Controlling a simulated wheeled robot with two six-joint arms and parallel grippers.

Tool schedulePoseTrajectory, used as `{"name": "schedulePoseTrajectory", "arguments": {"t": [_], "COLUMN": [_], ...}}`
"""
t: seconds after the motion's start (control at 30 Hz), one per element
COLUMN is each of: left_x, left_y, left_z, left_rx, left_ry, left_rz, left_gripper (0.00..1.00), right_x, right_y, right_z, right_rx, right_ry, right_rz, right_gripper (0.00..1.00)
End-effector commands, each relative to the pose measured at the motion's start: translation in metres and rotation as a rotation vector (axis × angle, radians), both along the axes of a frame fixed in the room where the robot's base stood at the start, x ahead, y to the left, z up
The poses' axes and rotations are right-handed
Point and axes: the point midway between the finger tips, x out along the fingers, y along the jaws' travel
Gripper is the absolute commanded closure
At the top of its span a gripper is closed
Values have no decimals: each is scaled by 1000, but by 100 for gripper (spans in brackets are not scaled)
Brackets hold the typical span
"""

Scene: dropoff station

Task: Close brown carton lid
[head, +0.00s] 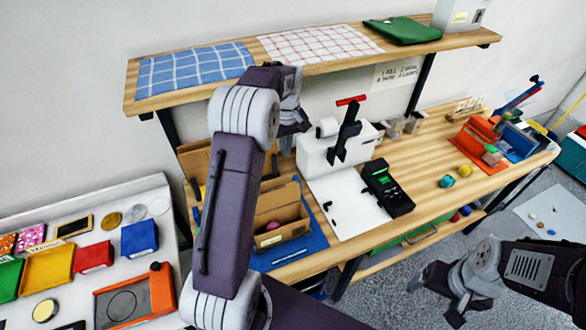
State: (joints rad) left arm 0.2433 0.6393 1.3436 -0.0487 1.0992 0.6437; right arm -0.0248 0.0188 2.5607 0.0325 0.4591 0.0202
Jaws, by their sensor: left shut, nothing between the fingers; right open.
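The brown carton (282,236) sits on a blue mat (312,238) at the left part of the wooden table. My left arm covers the carton's left part. My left gripper (288,140) is shut and empty, above and behind the carton, apart from it, near the white machine. My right gripper (436,300) is open and empty, low at the bottom right, in front of the table and far from the carton.
A white press-like machine (315,152) and a black card terminal (386,188) stand right of the carton. A shelf (300,72) with cloths runs above. More brown cardboard (193,160) is behind my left arm. A white tray (150,195) of colored items is at left.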

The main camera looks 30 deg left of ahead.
Motion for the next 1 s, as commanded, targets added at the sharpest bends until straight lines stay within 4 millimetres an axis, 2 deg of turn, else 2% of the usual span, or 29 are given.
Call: {"name": "schedulePoseTrajectory", "arguments": {"t": [0.17,0.4,0.5,0.57,0.7,1.0], "left_x": [0,3,3,-5,-15,-20], "left_y": [1,4,3,-6,-19,-25], "left_z": [-27,-79,-95,-87,-85,-86], "left_rx": [-1,0,-1,-1,-1,0], "left_ry": [6,6,4,1,1,-1], "left_rz": [-1,-2,-3,-4,-3,-1], "left_gripper": [100,100,100,100,100,100], "right_x": [0,0,0,0,0,0], "right_y": [0,0,0,0,0,0], "right_z": [7,21,28,36,43,44], "right_rx": [0,0,0,0,0,0], "right_ry": [0,-1,-1,-1,-1,-1], "right_rz": [0,0,0,0,0,0], "right_gripper": [19,19,19,19,19,19]}}
